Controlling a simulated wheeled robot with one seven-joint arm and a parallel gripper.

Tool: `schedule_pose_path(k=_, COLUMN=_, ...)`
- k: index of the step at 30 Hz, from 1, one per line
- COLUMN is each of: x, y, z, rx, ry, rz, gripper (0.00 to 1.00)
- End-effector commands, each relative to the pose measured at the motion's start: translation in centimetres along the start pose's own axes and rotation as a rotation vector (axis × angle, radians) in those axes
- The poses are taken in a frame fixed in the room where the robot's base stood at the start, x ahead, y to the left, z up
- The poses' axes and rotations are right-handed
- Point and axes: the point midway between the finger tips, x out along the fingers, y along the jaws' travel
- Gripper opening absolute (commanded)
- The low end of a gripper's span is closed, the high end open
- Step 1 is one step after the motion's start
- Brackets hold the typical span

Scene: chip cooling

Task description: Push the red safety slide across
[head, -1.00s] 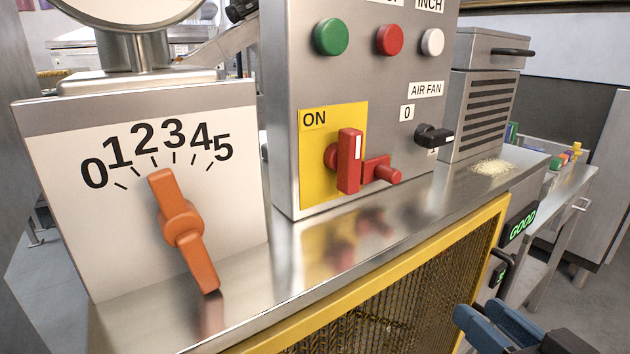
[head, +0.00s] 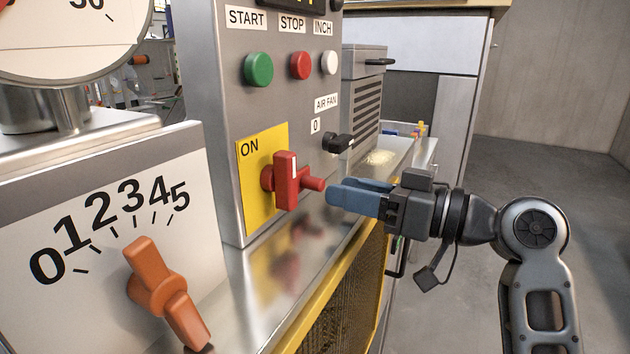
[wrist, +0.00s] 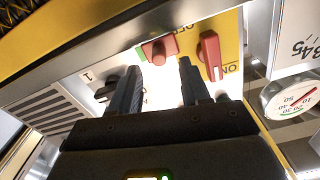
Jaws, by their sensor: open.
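The red safety slide (head: 313,184) is a small red block with a round stub, beside the upright red ON switch handle (head: 285,180) on the yellow plate (head: 248,200). My gripper (head: 334,193) has blue fingers, open and empty, pointing left at the slide's stub. In the wrist view my gripper (wrist: 159,68) has its fingertips either side of the slide's line. I cannot tell whether they touch it.
A black air fan knob (head: 339,143) sits behind and above my fingers. Green (head: 259,69), red (head: 300,65) and white (head: 328,63) buttons are higher on the panel. An orange dial (head: 160,290) stands at front left. The steel ledge (head: 255,290) below is clear.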

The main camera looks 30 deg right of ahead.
Motion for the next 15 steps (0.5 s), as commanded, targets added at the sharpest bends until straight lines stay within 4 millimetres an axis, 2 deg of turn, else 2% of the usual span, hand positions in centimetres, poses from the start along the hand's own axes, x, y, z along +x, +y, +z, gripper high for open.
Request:
schedule_pose_path(k=3, x=2.0, y=-0.1, z=-0.2, rx=0.001, ry=-0.001, rz=-0.003, gripper=0.46)
schedule_pose_path(k=7, x=3.6, y=-0.1, z=-0.2, rx=0.002, ry=0.0, rz=-0.002, gripper=0.46)
schedule_pose_path(k=15, x=4.7, y=0.0, z=0.0, rx=0.001, ry=0.0, rz=0.0, gripper=0.46)
